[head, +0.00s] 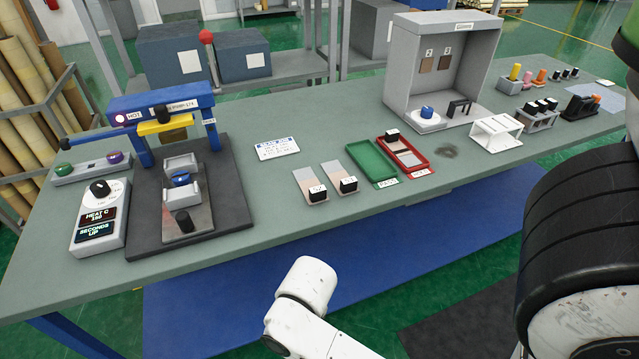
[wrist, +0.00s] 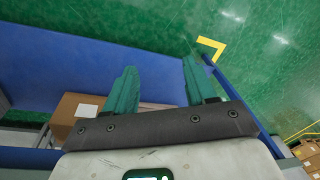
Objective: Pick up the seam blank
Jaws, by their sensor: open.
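Two flat pale-and-brown strips with black labelled end blocks lie side by side on the table in the head view, the left strip (head: 307,176) and the right strip (head: 335,169). They look like seam blanks, but their labels are too small to read surely. A similar piece with a black block (head: 393,136) lies in the red tray (head: 424,172). My gripper (wrist: 160,88) shows in the wrist view with its two green fingers apart and nothing between them. It points at the floor area, away from the strips, and is not visible in the head view.
The grey table (head: 290,235) has a blue-framed press (head: 165,105) and a heat control box (head: 99,215) at left. A green tray (head: 372,163), grey booth (head: 440,70) and white rack (head: 492,133) stand right. The table's front middle is clear. A cardboard box (wrist: 72,112) shows below.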

